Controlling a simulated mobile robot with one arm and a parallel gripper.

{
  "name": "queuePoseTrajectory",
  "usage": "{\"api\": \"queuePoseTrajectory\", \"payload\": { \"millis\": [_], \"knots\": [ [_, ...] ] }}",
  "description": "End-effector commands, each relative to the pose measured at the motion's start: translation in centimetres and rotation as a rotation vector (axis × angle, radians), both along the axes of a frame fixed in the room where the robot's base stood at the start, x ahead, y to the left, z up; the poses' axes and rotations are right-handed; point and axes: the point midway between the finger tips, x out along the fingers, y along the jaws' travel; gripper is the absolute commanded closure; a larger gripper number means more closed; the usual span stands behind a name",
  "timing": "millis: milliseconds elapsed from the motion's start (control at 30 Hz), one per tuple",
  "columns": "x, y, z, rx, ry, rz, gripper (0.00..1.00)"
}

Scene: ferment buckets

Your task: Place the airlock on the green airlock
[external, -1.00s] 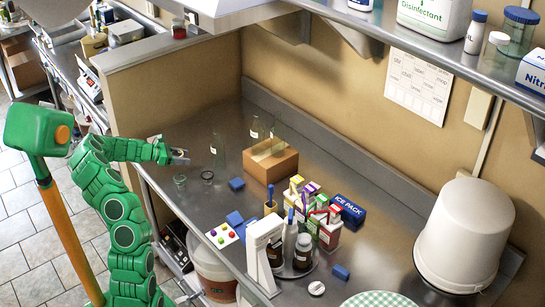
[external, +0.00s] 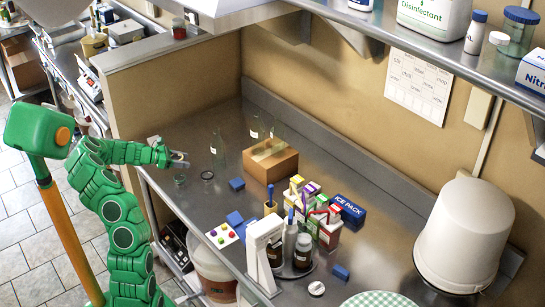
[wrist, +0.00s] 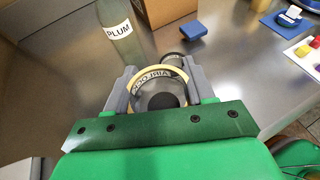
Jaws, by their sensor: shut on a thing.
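My gripper (external: 180,160) is at the left end of the steel bench, above its surface. In the wrist view, my gripper (wrist: 163,88) is shut on a clear round airlock (wrist: 163,78) with a yellowish rim and dark lettering, seen from above. In the external view a small greenish clear cup-shaped piece (external: 180,180), possibly the green airlock, shows just below the fingers. I cannot tell whether it touches the held piece. A dark-rimmed round piece (external: 207,175) stands to its right; it is partly hidden behind the held airlock in the wrist view (wrist: 172,60).
A bottle labelled PLUM (wrist: 120,35) stands close to my gripper, with a cardboard box (external: 270,160) behind it. A blue block (external: 236,184) lies to the right. Bottles, cartons and a white bucket (external: 465,235) crowd the right side. The bench's front edge is near.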

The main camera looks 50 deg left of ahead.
Motion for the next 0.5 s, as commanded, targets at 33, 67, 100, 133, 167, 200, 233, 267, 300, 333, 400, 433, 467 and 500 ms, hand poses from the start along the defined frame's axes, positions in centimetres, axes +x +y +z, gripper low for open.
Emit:
{"api": "queuePoseTrajectory", "payload": {
  "millis": [33, 67, 100, 133, 167, 200, 233, 267, 300, 333, 400, 433, 467, 500],
  "knots": [
    [0.0, 0.0, -0.8, -0.004, 0.002, 0.001, 0.76],
    [0.0, 0.0, -1.2, -0.005, 0.002, 0.001, 0.76],
    [0.0, 0.0, -1.8, -0.003, 0.002, 0.001, 0.76],
    [0.0, 0.0, -2.1, -0.003, 0.002, 0.001, 0.76],
    [0.0, 0.0, -2.4, -0.003, 0.002, 0.001, 0.76],
    [0.0, 0.0, -2.6, -0.002, 0.002, 0.001, 0.76],
    [0.0, 0.0, -2.8, -0.001, 0.002, 0.001, 0.76],
    [0.0, 0.0, -3.0, -0.001, 0.002, 0.001, 0.76],
    [0.0, 0.0, -3.2, 0.000, 0.001, 0.000, 0.76],
    [0.0, 0.0, -3.5, 0.000, 0.002, 0.000, 0.76],
    [0.0, 0.0, -4.3, -0.001, 0.003, 0.001, 0.76],
    [0.0, 0.0, -4.7, -0.001, 0.003, 0.001, 0.76],
    [0.0, 0.0, -5.1, -0.001, 0.002, 0.001, 0.76],
    [0.0, 0.0, -5.6, -0.001, 0.002, 0.001, 0.76]
  ]
}}
